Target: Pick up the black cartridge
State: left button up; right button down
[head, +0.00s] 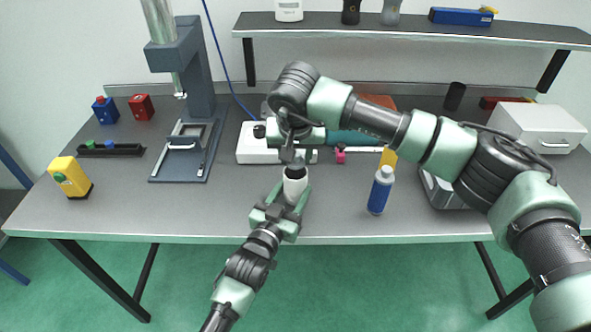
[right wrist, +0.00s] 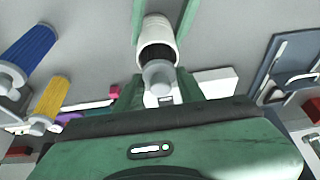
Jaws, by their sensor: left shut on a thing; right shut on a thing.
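My left gripper (head: 291,198) is shut on a white cup-like cylinder (head: 295,188), held above the table's front part. In the right wrist view this cylinder (right wrist: 157,33) has a dark open mouth between green fingers. My right gripper (head: 292,150) is just above it and shut on a small grey piece with a rounded end (right wrist: 158,74). That end is at the cylinder's mouth; I cannot tell whether it is inside. A black cylinder (head: 455,96), possibly the black cartridge, stands upright at the table's back right, apart from both grippers.
A blue bottle (head: 380,190) stands near the front edge. A dark press stand (head: 187,100) and a yellow box (head: 70,177) are at left. A white box (head: 540,128) is at right. A shelf (head: 420,28) hangs behind.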

notch_tip(320, 180, up, 18)
dwell(0.4)
pick_arm(q)
jog(key=o, duration=1.5)
